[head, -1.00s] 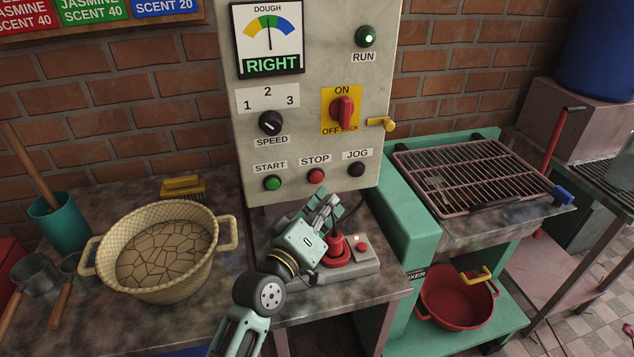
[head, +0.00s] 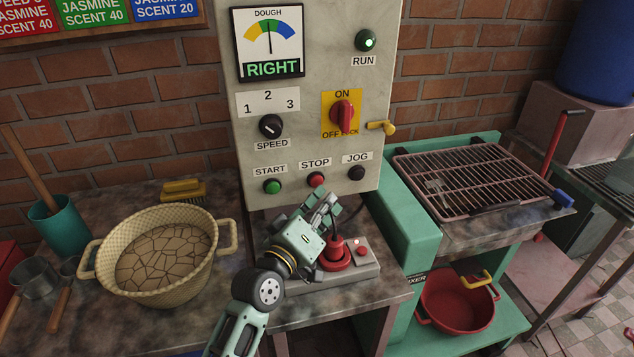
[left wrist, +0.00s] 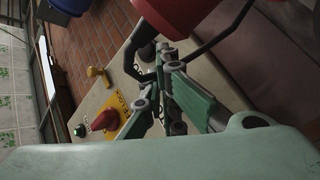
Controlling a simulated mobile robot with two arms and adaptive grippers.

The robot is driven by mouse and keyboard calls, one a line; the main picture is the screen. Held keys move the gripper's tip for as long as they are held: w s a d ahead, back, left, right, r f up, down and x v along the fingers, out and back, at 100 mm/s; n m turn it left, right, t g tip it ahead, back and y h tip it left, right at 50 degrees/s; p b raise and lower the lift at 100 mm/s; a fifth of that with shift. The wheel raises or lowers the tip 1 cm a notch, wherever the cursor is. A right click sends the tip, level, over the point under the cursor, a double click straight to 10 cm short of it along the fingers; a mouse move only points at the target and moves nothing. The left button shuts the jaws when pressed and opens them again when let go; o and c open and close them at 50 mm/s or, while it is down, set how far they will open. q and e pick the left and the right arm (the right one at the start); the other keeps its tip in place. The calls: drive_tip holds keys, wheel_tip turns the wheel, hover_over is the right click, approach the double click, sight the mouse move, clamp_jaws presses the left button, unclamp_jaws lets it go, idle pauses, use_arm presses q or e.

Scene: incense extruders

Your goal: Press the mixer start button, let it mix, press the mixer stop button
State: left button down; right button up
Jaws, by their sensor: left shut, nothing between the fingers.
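On the grey control panel (head: 215,60) in the head view are a green start button (head: 272,187), a red stop button (head: 316,180) and a black jog button (head: 356,173). The green run lamp (head: 366,41) glows. The dough dial (head: 268,35) has its needle in the green band, above the word RIGHT. My left gripper (head: 326,199) is shut and empty, just below and in front of the stop button; contact cannot be told. The left wrist view shows its fingers (left wrist: 163,62) near the panel. My right gripper is not in view.
A woven basin of dough (head: 152,205) sits left on the counter. The red and yellow main switch (head: 342,113) points to ON. A wire rack (head: 475,178) lies right.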

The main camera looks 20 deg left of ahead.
use_arm(q)
drive_tip(key=shift+w+a, duration=0.1)
idle(0.7)
drive_tip(key=shift+w+a, duration=0.15)
drive_tip(key=shift+w, duration=0.1)
drive_tip(key=shift+w+a, duration=0.3)
drive_tip(key=shift+w, duration=0.1)
idle(1.1)
drive_tip(key=shift+r, duration=0.1)
drive_tip(key=shift+s+d+p, duration=0.5)
drive_tip(key=shift+s, duration=0.25)
drive_tip(key=shift+s+d+p, duration=0.55)
drive_tip(key=shift+s+d, duration=0.2)
drive_tip(key=shift+s, duration=0.3)
drive_tip(key=shift+s+d+p, duration=0.55)
drive_tip(key=shift+s+d, duration=0.15)
drive_tip(key=shift+s, duration=0.35)
